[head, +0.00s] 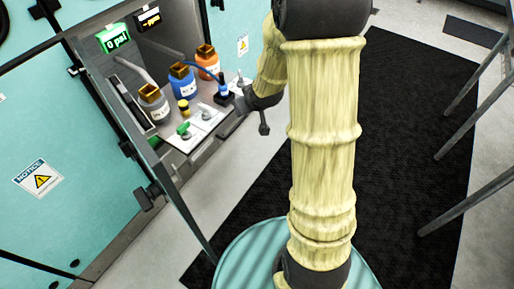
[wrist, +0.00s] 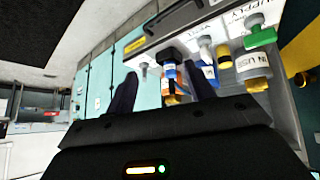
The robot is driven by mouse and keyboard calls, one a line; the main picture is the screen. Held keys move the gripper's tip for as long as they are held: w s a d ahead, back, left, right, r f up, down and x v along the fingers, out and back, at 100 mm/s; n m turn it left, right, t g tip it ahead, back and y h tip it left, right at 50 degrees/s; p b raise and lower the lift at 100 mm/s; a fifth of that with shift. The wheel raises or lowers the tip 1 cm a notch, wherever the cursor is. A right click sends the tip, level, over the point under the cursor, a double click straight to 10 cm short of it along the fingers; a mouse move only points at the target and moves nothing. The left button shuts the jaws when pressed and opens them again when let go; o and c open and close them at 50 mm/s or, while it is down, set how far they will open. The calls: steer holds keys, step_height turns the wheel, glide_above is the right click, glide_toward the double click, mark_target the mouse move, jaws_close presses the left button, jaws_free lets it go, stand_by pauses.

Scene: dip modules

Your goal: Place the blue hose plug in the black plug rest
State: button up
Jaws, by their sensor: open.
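The blue hose plug (head: 223,88) stands upright at the black plug rest (head: 225,99) on the grey counter, with a blue hose arching from it toward the back. In the wrist view, the blue plug (wrist: 169,71) meets the black rest (wrist: 172,54) and appears seated in it. My gripper (wrist: 162,74) is open and empty, its two dark fingers apart. The plug shows between them in the picture, farther off. In the head view my gripper is at the counter's right edge, partly hidden by my arm.
On the counter are a grey bottle (head: 153,102), a blue bottle (head: 183,82), an orange bottle (head: 207,62), a yellow fitting (head: 184,106) and a green-handled valve (head: 183,129). An open cabinet door (head: 165,185) stands at the front.

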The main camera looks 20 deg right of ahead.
steer(key=s+a+r+m+g, duration=0.1)
steer(key=s+a+g, duration=0.1)
steer(key=s, duration=0.7)
steer(key=s+a+r+m+g, duration=0.1)
steer(key=s+a+g, duration=0.1)
steer(key=s, duration=0.7)
steer(key=shift+s+r+g, duration=0.25)
steer(key=shift+s+g, duration=0.15)
steer(key=shift+g, duration=0.2)
